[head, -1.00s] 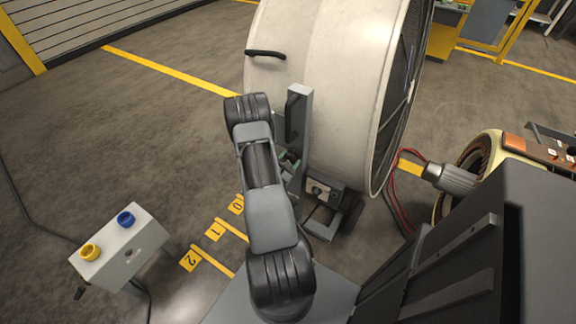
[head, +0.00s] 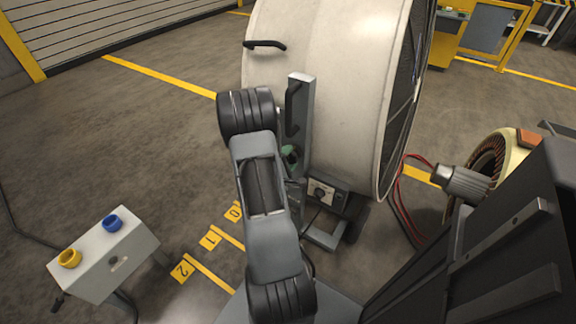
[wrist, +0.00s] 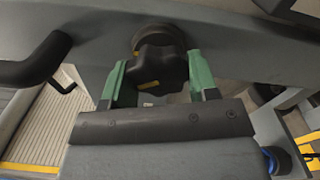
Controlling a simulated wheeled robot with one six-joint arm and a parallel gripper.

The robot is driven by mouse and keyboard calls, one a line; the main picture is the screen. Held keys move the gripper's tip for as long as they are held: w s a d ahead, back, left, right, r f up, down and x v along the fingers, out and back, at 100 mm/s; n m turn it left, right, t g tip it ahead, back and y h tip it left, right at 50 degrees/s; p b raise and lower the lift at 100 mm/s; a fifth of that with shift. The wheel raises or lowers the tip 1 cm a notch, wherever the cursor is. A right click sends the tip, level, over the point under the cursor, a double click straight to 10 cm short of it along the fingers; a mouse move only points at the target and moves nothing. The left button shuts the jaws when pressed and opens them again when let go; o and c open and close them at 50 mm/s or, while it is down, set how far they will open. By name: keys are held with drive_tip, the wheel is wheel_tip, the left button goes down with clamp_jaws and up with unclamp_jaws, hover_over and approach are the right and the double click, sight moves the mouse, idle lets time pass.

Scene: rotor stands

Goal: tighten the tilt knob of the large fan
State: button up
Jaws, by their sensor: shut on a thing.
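The large fan (head: 335,90) is a big off-white drum with a dark grille on its right side. It stands on a grey upright bracket (head: 303,120) that carries a black handle. In the wrist view the dark lobed tilt knob (wrist: 158,62) sits against the grey bracket, with a small yellow mark on it. My gripper (wrist: 156,80) has green fingers, one on each side of the knob, and is shut on it. In the head view my arm hides the knob, and only a bit of the green gripper (head: 290,155) shows beside the bracket.
A control box with a dial (head: 322,190) sits low on the fan's stand. A white box with blue and yellow buttons (head: 105,255) stands at the lower left. A motor with copper windings (head: 490,165) and red cables is at right. Floor at left is open.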

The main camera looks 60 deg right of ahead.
drive_tip(key=m+b, duration=0.4)
drive_tip(key=b, duration=0.1)
drive_tip(key=shift+d, duration=0.1)
drive_tip(key=shift+r+m+b, duration=0.15)
drive_tip(key=shift+m+b, duration=0.65)
drive_tip(key=shift+b, duration=0.2)
drive_tip(key=shift+r+m, duration=0.1)
drive_tip(key=shift+m, duration=0.2)
drive_tip(key=o, duration=0.9)
drive_tip(key=shift+o, duration=0.2)
